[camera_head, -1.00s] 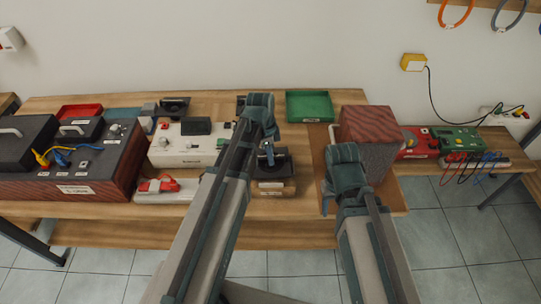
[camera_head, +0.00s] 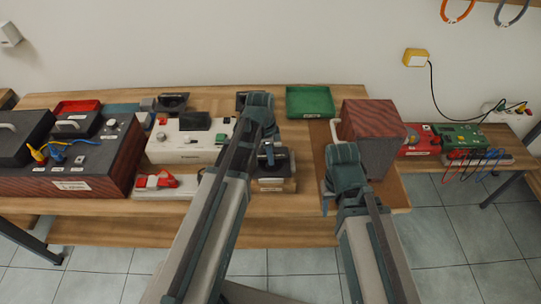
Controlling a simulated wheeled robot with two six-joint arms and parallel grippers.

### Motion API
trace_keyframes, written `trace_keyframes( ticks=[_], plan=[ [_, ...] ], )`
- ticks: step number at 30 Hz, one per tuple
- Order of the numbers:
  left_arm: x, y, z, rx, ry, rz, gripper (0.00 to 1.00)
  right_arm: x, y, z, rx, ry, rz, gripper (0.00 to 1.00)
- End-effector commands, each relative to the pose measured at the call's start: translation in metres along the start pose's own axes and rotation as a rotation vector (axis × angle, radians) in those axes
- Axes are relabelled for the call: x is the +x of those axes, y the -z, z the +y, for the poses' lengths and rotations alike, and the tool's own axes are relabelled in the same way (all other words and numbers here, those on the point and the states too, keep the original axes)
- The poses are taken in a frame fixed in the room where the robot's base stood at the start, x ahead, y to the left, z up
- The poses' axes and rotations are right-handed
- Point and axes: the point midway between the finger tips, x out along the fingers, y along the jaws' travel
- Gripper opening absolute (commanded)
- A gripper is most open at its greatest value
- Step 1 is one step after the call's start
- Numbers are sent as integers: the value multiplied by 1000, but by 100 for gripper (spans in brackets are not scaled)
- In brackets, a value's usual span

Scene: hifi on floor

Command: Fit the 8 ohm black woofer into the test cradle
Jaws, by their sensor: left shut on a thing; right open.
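My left gripper (camera_head: 268,154) reaches down over a small wooden block-like stand with a pale label (camera_head: 274,186), likely the test cradle, near the bench's front edge. The gripper is shut on a black part (camera_head: 281,166), likely the woofer, at the top of this stand. My arm hides much of it, and I cannot tell whether it is fully seated. My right gripper (camera_head: 328,190) is open beside the red-brown speaker box, mostly hidden by its own arm. Another black part (camera_head: 173,102) lies at the back of the bench; its label is unreadable.
A green tray (camera_head: 310,102) stands behind the stand. A white instrument (camera_head: 185,145) and a red-and-white device (camera_head: 160,183) are to the left, beside a large dark box (camera_head: 105,175). The red-brown speaker box (camera_head: 374,135) stands at the right. A side bench holds cabled boards (camera_head: 460,137).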

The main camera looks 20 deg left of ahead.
Motion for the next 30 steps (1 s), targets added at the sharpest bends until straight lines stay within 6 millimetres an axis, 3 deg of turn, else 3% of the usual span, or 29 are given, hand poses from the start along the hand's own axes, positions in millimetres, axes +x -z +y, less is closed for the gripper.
trace_keyframes(
  ticks=[3,4,9,22,30],
  plan=[
    [-1,0,0,0,0,0,0,-1,0,0,0,0,0,50],
    [-1,0,0,0,0,0,25,-1,0,0,0,0,0,50],
    [0,0,0,0,0,0,55,0,0,0,0,0,0,50],
    [-4,0,0,0,0,0,55,-4,0,0,0,0,0,50],
    [-29,1,0,0,0,0,55,-29,-2,3,0,0,0,50]
  ],
)
